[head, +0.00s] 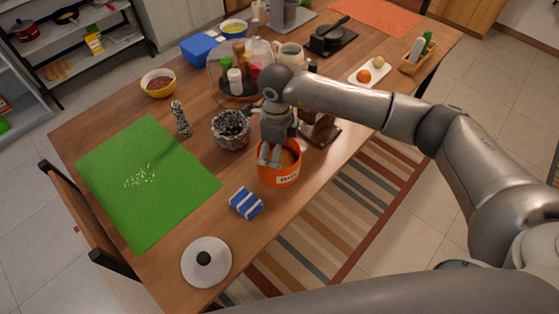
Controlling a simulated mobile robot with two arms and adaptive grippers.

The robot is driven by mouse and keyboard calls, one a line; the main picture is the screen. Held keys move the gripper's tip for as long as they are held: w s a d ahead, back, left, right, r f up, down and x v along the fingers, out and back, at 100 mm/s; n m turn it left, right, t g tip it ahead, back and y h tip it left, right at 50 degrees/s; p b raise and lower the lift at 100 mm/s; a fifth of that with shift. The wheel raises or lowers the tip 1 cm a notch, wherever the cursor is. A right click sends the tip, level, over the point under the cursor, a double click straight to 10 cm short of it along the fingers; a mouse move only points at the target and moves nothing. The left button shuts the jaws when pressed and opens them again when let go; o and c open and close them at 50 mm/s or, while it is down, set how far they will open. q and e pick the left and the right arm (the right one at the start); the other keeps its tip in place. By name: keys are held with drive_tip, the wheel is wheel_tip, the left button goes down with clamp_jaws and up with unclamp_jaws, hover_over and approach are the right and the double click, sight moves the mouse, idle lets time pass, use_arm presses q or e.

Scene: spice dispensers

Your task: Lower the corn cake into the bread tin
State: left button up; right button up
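The orange bread tin (279,178), with a white label on its front, stands open near the table's right edge. My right gripper (269,162) points down into its mouth, with the fingertips at or just inside the rim. A tan-brown round surface (289,158) shows inside the tin beside the fingers; it may be the corn cake, but the gripper partly hides it. I cannot tell whether the fingers are touching it or how far they are apart. My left gripper is out of view.
A dark speckled pot (231,130) and a speckled shaker (181,119) stand left of the tin. A green mat (145,205) with pale crumbs covers the table's left.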

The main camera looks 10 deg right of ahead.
drive_tip(key=shift+s+d+f, duration=0.1)
drive_tip(key=shift+f, duration=0.35)
drive_tip(key=shift+s+r, duration=0.1)
drive_tip(key=shift+r, duration=0.25)
wheel_tip(320, 180, up, 12)
drive_tip(key=shift+r, duration=0.1)
